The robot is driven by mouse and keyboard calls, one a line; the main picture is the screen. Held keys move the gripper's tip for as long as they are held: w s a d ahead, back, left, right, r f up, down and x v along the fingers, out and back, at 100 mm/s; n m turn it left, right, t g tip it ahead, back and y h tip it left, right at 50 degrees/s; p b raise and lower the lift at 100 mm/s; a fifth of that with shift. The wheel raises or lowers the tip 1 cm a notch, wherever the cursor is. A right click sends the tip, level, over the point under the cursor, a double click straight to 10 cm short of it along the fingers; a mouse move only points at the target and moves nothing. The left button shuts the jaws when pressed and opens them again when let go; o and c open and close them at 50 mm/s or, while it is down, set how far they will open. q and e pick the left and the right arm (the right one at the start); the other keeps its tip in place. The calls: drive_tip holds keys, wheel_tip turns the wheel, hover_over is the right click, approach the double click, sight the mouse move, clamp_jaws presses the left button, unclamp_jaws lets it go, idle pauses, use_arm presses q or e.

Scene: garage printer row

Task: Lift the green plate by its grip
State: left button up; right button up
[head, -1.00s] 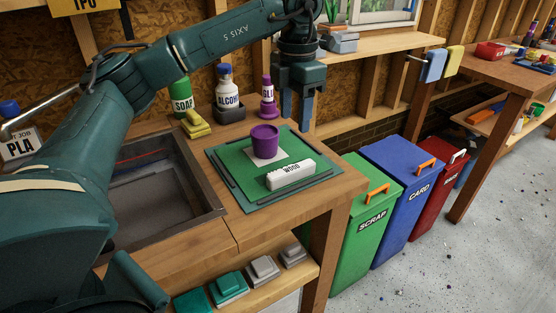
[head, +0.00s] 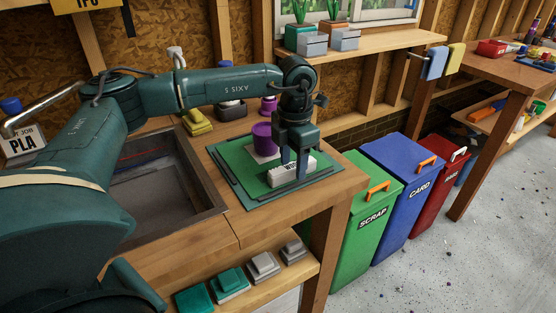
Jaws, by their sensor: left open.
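The green plate (head: 233,160) lies flat on a grey-green mat on the wooden worktop. A purple cup (head: 262,134) stands on a pale square on the plate. A white block (head: 279,178) with dark lettering lies near the plate's front right; part of it is hidden behind my fingers. My left gripper (head: 294,167) points down, open, at the white block. Its fingers overlap the block in the picture; I cannot tell whether they touch it. I see no separate grip on the plate. My right gripper is not in view.
Yellow sponges (head: 197,122) sit behind. Green (head: 362,235), blue (head: 405,190) and red (head: 437,180) bins stand to the right. A low shelf (head: 300,272) holds several small boxes.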

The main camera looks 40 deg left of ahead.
use_arm(q)
clamp_jaws()
idle(0.5)
